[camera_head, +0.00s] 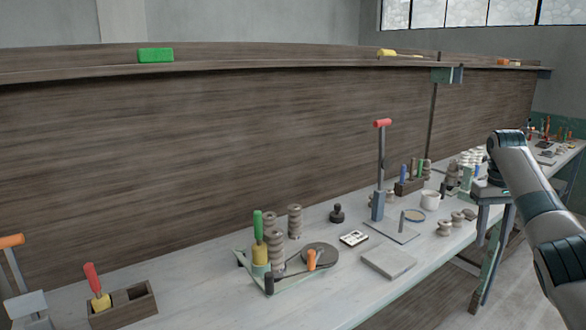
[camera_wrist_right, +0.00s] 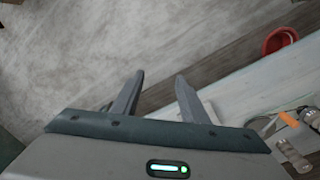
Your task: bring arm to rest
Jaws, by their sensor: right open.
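My right arm (camera_head: 537,210) comes in from the right edge in the head view and bends over the front edge of the workbench. Its gripper (camera_head: 488,236) hangs with fingers pointing down by the bench's front edge, right of the stone-like rings. In the right wrist view the two fingers (camera_wrist_right: 159,80) are apart with nothing between them. Bare grey floor and a strip of the pale bench top (camera_wrist_right: 235,98) lie beyond them. My left gripper is in neither view.
The bench top (camera_head: 340,290) carries a green-edged tray (camera_head: 312,282) with tools, a grey slab (camera_head: 388,262), a white cup (camera_head: 430,200) and a two-slot wooden box (camera_head: 124,305). A wooden back panel (camera_head: 200,140) stands behind. A red bowl (camera_wrist_right: 279,41) shows in the wrist view.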

